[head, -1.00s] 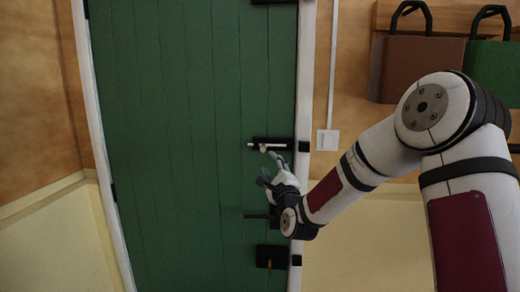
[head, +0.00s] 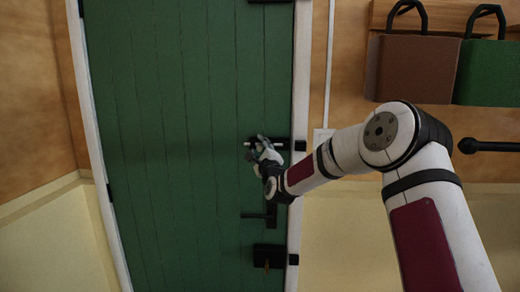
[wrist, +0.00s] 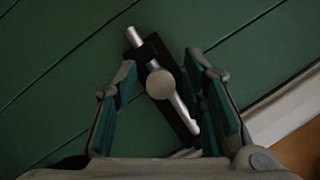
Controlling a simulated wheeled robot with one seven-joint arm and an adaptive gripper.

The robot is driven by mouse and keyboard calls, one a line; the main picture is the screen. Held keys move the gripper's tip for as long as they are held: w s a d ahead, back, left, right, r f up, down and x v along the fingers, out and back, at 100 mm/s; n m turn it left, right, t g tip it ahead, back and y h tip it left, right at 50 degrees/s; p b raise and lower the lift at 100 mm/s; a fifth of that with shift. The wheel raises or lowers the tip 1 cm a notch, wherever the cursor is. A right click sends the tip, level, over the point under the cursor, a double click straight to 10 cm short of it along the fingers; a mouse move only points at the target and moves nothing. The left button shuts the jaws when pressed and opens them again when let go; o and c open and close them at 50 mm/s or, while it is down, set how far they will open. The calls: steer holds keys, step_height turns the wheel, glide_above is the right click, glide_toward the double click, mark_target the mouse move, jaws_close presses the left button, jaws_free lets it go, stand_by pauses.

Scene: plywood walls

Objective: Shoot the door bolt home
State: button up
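The door bolt is a silver rod (head: 278,145) on a black plate, fixed to the green door (head: 165,130) near its right edge. In the wrist view the rod lies tilted on its plate with a round pale knob (wrist: 160,84) facing me. The black keeper (head: 300,146) sits on the white frame to the right, apart from the visible rod end. My gripper (head: 259,147) is at the bolt. In the wrist view my gripper (wrist: 161,68) is open, its two fingers on either side of the knob, with visible gaps. Contact with the door cannot be told.
A black door handle (head: 258,215) and a black lock box (head: 268,256) with a key sit below the bolt. A brown bag (head: 415,68) and a green bag (head: 487,72) hang on the right wall. A black bar (head: 490,146) juts in at the right.

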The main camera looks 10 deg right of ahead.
jaws_close()
steer(key=shift+s+d+p, duration=0.15)
steer(key=shift+s+d, duration=0.15)
steer(key=shift+d, duration=0.55)
steer(key=shift+s+d+p, duration=0.2)
steer(key=shift+s+d, duration=0.05)
steer(key=shift+d, duration=0.6)
steer(key=shift+s+d+p, duration=0.15)
steer(key=shift+s+d, duration=0.15)
steer(key=shift+d, duration=0.65)
jaws_free()
steer(key=v, duration=1.2)
